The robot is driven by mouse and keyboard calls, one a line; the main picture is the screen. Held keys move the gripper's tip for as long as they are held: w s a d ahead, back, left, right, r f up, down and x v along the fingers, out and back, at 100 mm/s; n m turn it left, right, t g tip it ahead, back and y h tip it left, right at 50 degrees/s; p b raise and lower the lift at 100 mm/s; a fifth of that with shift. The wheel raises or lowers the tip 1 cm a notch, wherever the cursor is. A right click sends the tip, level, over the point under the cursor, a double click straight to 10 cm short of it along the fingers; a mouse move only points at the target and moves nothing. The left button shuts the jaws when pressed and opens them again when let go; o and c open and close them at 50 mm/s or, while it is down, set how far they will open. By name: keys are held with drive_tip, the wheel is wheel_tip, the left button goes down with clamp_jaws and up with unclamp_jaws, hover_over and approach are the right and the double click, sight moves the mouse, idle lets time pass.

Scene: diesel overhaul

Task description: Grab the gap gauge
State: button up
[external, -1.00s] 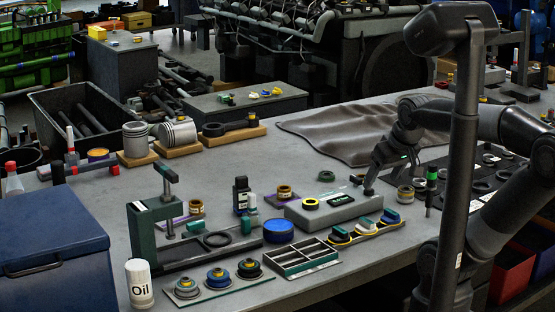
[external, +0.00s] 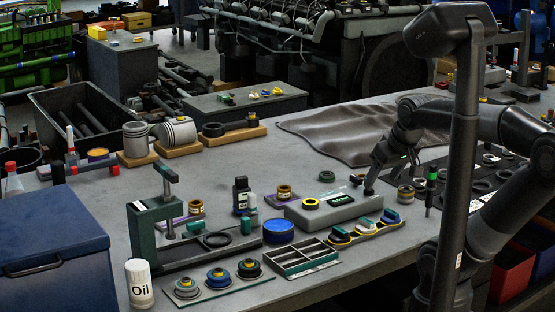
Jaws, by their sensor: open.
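I cannot tell for certain which item is the gap gauge. A grey block-shaped device (external: 325,217) with a small dark display and a yellow-rimmed ring on top sits in the middle of the bench. My gripper (external: 370,189) is open and points down at the right end of this device; whether it touches is too small to tell. Nothing shows between its fingers. Right of it, a dark upright tool with a green band (external: 431,178) stands near a small metal ring (external: 405,194).
In front lie a yellow holder (external: 370,231) with coloured pieces, a divided tray (external: 300,262) and a blue round tin (external: 279,231). A grey cloth (external: 345,135) lies behind.

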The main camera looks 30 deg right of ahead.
drive_tip(key=w+a+r, duration=0.2)
drive_tip(key=w+r, duration=0.2)
drive_tip(key=w, duration=0.7)
drive_tip(key=m+g, duration=0.1)
drive_tip(key=m, duration=0.1)
hover_over(241, 185)
drive_tip(key=s, duration=0.2)
wheel_tip(241, 185, down, 10)
drive_tip(key=shift+h, duration=0.4)
drive_tip(key=x, duration=0.5)
drive_tip(key=shift+w+d+f, duration=0.1)
drive_tip(key=shift+f, duration=0.1)
drive_tip(key=x, duration=0.5)
drive_tip(key=shift+s+f, duration=0.25)
drive_tip(key=shift+s, duration=0.05)
drive_tip(key=c, duration=1.2)
drive_tip(key=shift+r, duration=0.1)
drive_tip(key=shift+c, duration=0.6)
